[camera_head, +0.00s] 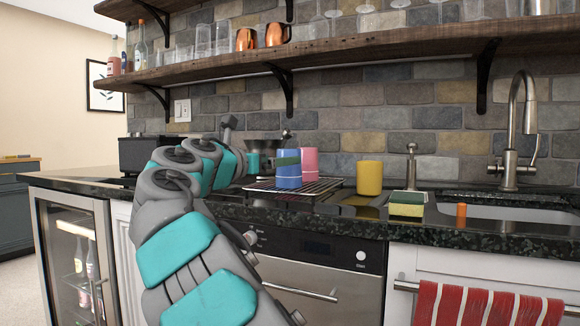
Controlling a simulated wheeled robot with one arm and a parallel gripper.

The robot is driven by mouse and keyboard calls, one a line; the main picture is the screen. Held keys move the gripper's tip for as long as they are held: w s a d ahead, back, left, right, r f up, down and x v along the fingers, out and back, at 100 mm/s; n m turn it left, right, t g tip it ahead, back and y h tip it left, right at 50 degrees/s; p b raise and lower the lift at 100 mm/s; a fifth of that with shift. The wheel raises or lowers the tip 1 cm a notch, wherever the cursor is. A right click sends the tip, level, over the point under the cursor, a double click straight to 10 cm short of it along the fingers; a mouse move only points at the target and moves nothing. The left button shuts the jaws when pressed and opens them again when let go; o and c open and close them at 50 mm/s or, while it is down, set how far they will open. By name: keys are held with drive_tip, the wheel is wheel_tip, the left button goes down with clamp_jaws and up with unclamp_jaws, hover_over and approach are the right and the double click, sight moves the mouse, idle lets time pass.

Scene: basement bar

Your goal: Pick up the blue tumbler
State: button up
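The blue tumbler (288,180) stands upright on a dark wire drying rack (325,185) on the counter. A dark green band crosses its middle; I cannot tell whether this is part of the tumbler or something in front of it. My arm reaches in from the bottom, and its grey and teal end, with my gripper (262,163), is just left of the tumbler. The fingers are small and unclear, so I cannot tell whether they are open or touching the tumbler. A pink cup (310,160) stands close behind the tumbler on its right.
A yellow cup (369,178), a soap dispenser (411,165), a sponge (406,205) and a small orange item (461,213) are to the right. The sink faucet (512,140) rises beyond. A wooden shelf (370,46) with glasses and copper mugs hangs above. A dark appliance (142,154) stands left.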

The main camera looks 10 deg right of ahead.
drive_tip(key=b+x, duration=0.1)
drive_tip(key=x, duration=0.3)
drive_tip(key=shift+w+d+f, duration=0.1)
drive_tip(key=shift+w+d, duration=0.1)
drive_tip(key=shift+w, duration=0.05)
drive_tip(key=shift+w+d, duration=0.2)
drive_tip(key=shift+d, duration=0.1)
drive_tip(key=shift+c, duration=0.2)
clamp_jaws()
idle(0.4)
